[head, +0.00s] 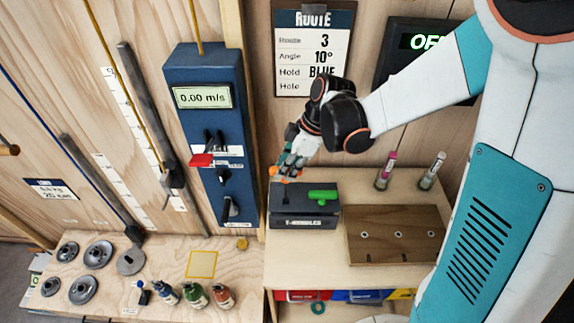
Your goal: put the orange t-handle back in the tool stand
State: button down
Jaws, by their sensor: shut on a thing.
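The tool stand (305,222) is a dark box labelled T-HANDLES on the wooden shelf, in the middle of the head view. A green t-handle (323,194) sits in its top on the right. My gripper (285,172) is over the left part of the stand, shut on the orange t-handle (275,172).
A brown wooden block (397,243) with several holes lies right of the stand. A blue panel (208,130) with a red lever (201,160) rises close on the left.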

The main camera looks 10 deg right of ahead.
jog(key=shift+f+b, duration=3.65)
jog(key=shift+f, duration=1.55)
jog(key=c, duration=1.4)
grip_release()
jog(key=shift+o, duration=0.2)
